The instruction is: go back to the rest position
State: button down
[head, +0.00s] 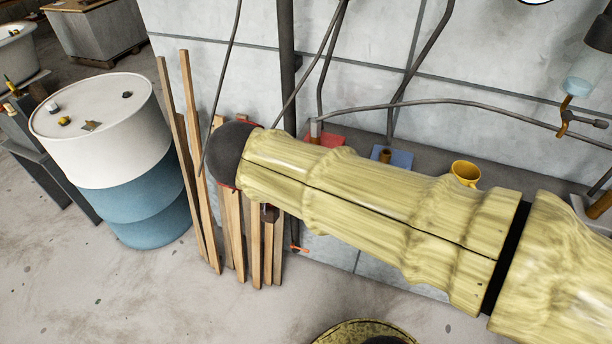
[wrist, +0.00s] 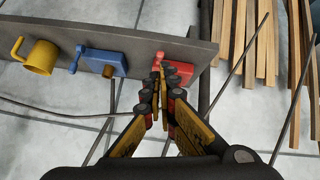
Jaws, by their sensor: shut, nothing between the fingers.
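My gripper (wrist: 165,72) shows in the wrist view, with its yellow and black fingers closed together and empty. Its tips appear over the edge of a grey shelf (wrist: 130,42), in front of a red clamp-like piece (wrist: 186,56) that they partly cover. I cannot tell from this view whether they touch it. In the head view my yellow-sleeved arm stretches across the picture, and the gripper is mostly hidden behind it.
The shelf also holds a blue piece (wrist: 97,62) and a yellow mug (wrist: 40,56); the mug shows in the head view (head: 466,172). Wooden slats (head: 190,150) lean on the wall beside a white and blue drum (head: 110,150). Cables hang along the wall. Floor is clear at front left.

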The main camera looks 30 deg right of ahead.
dwell(0.4)
jog(key=s+a+f+n+y, duration=0.4)
jog(key=s+a+n+y, duration=0.3)
jog(key=s, duration=0.3)
jog(key=shift+s+f+n+t, duration=0.3)
jog(key=shift+n+t, duration=0.1)
jog(key=shift+n, duration=0.3)
jog(key=c, duration=2.6)
grip_release()
jog(key=o, duration=0.4)
